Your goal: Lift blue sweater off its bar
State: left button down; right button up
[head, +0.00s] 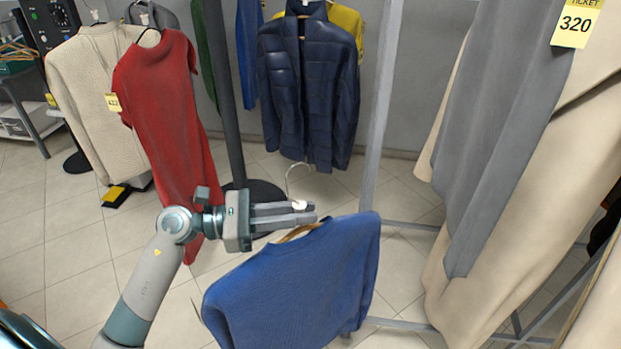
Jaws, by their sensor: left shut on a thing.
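The blue sweater (300,280) hangs on a wooden hanger (300,233) in the lower middle of the head view. My left gripper (300,207) comes in from the left and is shut on the hanger's neck, just above the collar. The pale curved hook (298,172) stands up above my fingers, and no bar shows inside it. The sweater hangs below the gripper, slightly tilted, with its lower part cut off by the picture edge. My right gripper is not in view.
A grey rack post (374,120) rises just behind the sweater. A long grey garment (505,130) with ticket 320 and beige coats (520,230) hang close on the right. A red garment (170,110) hangs left, near my arm. A navy puffer jacket (308,90) hangs behind.

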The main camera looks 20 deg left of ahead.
aim_at(310, 246)
pick_arm(q)
jog(key=shift+n+t, duration=0.3)
jog(key=shift+t, duration=0.1)
jog(key=d+f+b, duration=0.1)
jog(key=f, duration=0.1)
jog(key=s+d+f+b, duration=0.1)
jog(key=f, duration=0.1)
jog(key=d+f+b, duration=0.1)
jog(key=f, duration=0.1)
jog(key=shift+s+d+f, duration=0.15)
jog(key=shift+s, duration=0.25)
